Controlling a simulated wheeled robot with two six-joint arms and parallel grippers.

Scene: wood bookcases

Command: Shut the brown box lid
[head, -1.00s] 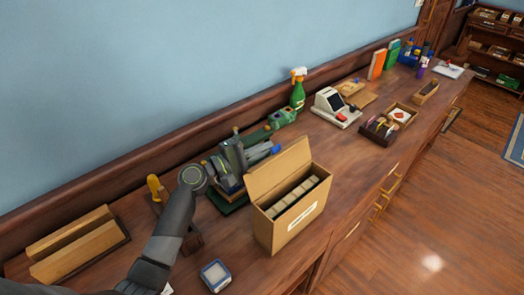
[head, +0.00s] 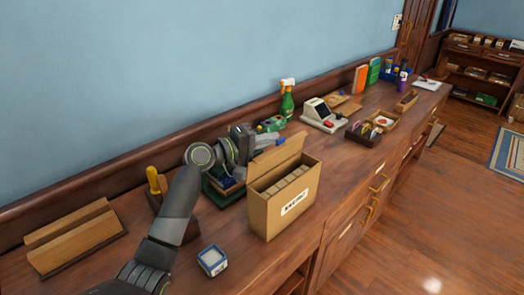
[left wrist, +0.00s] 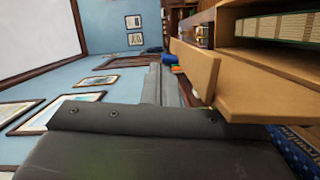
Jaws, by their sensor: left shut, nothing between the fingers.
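The brown box (head: 280,214) stands on the wooden counter with a white label on its front and several pale blocks inside. Its lid (head: 274,162) is open, standing up from the back edge. My left gripper (head: 262,141) is shut and empty, just behind the lid; I cannot tell whether it touches. In the left wrist view, the lid (left wrist: 196,72) and the box (left wrist: 265,92) appear sideways, close to the gripper, with the contents at the upper right. My right gripper is not in view.
A dark organiser (head: 222,192) sits behind the box, partly hidden by my arm. A small blue-edged container (head: 212,260) stands in front at left. A wooden rack (head: 75,240) is at far left. A card terminal (head: 322,115) and green spray bottle (head: 287,102) stand farther right.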

